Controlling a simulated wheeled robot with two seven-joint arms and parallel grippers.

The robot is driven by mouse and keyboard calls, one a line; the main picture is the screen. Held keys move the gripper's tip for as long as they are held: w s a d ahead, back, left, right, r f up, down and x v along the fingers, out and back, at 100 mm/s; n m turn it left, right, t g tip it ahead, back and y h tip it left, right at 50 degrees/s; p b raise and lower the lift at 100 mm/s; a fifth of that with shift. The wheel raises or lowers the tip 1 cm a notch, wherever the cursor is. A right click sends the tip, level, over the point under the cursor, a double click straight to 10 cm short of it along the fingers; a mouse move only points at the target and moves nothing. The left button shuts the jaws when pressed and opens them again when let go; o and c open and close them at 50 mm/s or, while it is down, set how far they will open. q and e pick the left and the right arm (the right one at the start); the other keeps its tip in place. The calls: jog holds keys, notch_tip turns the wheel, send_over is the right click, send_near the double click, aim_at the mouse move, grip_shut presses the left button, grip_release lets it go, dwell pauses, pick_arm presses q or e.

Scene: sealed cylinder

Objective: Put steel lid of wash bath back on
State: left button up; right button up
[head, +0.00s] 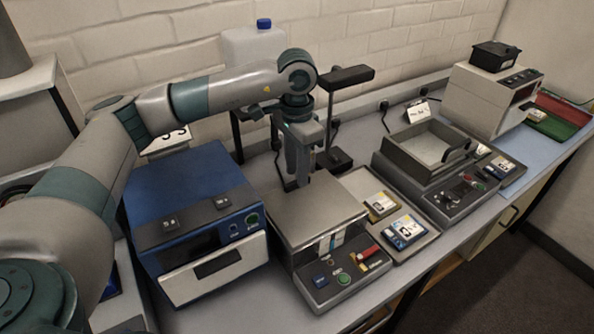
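The bath-like unit (344,280) in the middle of the bench has a control panel with buttons and a red part at its front. A flat steel lid (325,212) covers its top and looks level; I cannot tell if it is fully seated. My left gripper (295,184) points straight down at the lid's back left part, at or just above its surface. The fingertips are small and dark here, so I cannot see whether they are open or shut, or on a handle. My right gripper is not in view.
A blue box unit (195,220) stands close on the left. On the right are a plate with two labelled cards (404,230), an open-topped basin unit (425,150) and a beige machine (490,98). A dark stand (345,77) and a blue-capped jug (252,46) are behind.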

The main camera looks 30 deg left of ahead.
pick_arm(q)
notch_tip(320, 180, up, 11)
jog(key=b, duration=0.4)
dwell(0.4)
jog(key=shift+f, duration=0.15)
